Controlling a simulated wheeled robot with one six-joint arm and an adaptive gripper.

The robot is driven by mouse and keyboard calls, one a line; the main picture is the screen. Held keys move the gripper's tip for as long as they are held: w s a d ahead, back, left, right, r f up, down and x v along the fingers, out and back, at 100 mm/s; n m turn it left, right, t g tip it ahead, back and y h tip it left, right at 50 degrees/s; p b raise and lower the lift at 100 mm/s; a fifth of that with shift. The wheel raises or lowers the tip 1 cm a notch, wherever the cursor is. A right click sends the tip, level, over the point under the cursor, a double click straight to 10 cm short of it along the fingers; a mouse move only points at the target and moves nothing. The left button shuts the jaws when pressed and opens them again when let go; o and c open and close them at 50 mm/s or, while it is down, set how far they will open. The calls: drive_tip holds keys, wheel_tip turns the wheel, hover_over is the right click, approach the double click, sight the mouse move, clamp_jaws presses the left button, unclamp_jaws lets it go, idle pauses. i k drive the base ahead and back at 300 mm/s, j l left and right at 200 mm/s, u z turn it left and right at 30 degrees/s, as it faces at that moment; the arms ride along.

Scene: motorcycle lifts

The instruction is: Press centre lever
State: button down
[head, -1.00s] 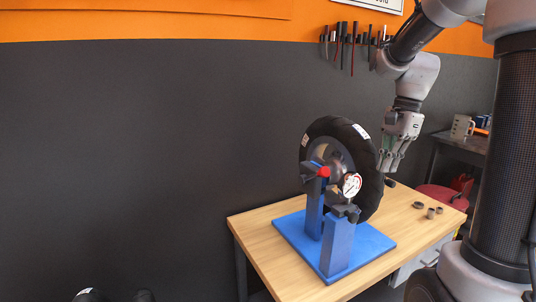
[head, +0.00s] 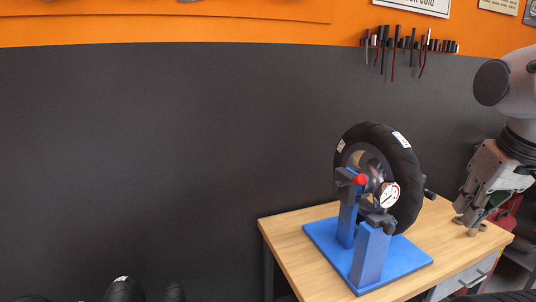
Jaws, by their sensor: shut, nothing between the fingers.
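No lever that I can name for sure as the centre lever shows in the head view. A black tyred wheel (head: 407,160) stands upright in a blue stand (head: 370,255) on the wooden table. The stand carries a red knob (head: 360,180) and a round white dial gauge (head: 389,195). A short dark handle-like part (head: 430,195) sticks out at the wheel's right side. My gripper (head: 466,220) is shut and empty, right of the wheel and apart from it, pointing down. It partly covers the table's right part.
The wooden table (head: 285,240) has bare top left of the stand. Small ring-shaped parts (head: 474,231) lie beside my fingertips, partly hidden. Hand tools (head: 395,45) hang on the wall behind. Dark wall fills the left, and dark rounded things (head: 124,290) show at the bottom left.

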sight(361, 179)
drive_tip(key=l+u, duration=0.15)
drive_tip(key=l, duration=1.25)
drive_tip(key=k, duration=0.05)
